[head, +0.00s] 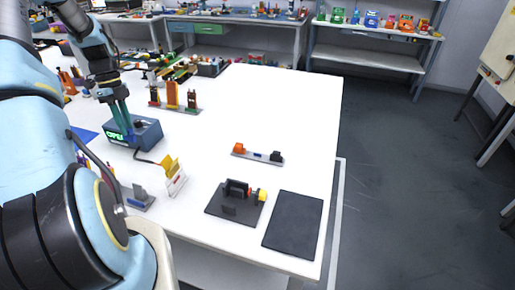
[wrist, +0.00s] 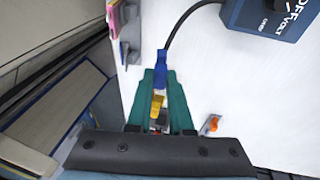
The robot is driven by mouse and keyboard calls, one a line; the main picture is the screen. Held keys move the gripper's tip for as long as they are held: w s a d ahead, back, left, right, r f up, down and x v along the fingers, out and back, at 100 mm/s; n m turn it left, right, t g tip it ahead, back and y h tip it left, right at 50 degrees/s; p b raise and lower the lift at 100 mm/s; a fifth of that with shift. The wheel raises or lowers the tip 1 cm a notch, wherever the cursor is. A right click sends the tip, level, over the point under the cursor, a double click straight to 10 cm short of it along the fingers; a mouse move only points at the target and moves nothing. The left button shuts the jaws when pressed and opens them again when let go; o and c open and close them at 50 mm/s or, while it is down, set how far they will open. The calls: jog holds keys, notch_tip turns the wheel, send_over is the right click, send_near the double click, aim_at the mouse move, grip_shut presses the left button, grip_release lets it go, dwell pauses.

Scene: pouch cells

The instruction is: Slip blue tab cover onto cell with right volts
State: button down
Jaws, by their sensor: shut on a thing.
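My gripper (wrist: 162,82) is shut on a small blue piece (wrist: 161,74) in the wrist view. A black cable reaches this piece or passes behind it; I cannot tell if it is a probe or the tab cover. A yellow part (wrist: 157,105) shows between the teal fingers. In the head view my gripper (head: 125,125) points down against the blue meter (head: 148,136), whose green display is partly covered. The meter also shows in the wrist view (wrist: 270,15). Upright coloured pieces, perhaps the cells, stand in a rack (head: 183,109).
A yellow clip (head: 169,164) on a white stand is beside the meter's cable. A grey holder (head: 138,199) stands near the front edge. A dark fixture (head: 224,208) and a black mat (head: 293,222) lie at right. The white table's middle is clear.

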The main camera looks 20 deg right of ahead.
jog(key=w+a, duration=0.4)
jog(key=a, duration=1.1)
jog(key=shift+a+r+g+y, duration=0.2)
jog(key=shift+g+y, duration=0.1)
jog(key=shift+f, duration=0.1)
jog(key=shift+b+x, duration=0.3)
jog(key=shift+x, duration=0.65)
jog(key=shift+s+a+f+b, duration=0.1)
jog(key=shift+a+f+b, duration=0.2)
jog(key=shift+f, duration=0.6)
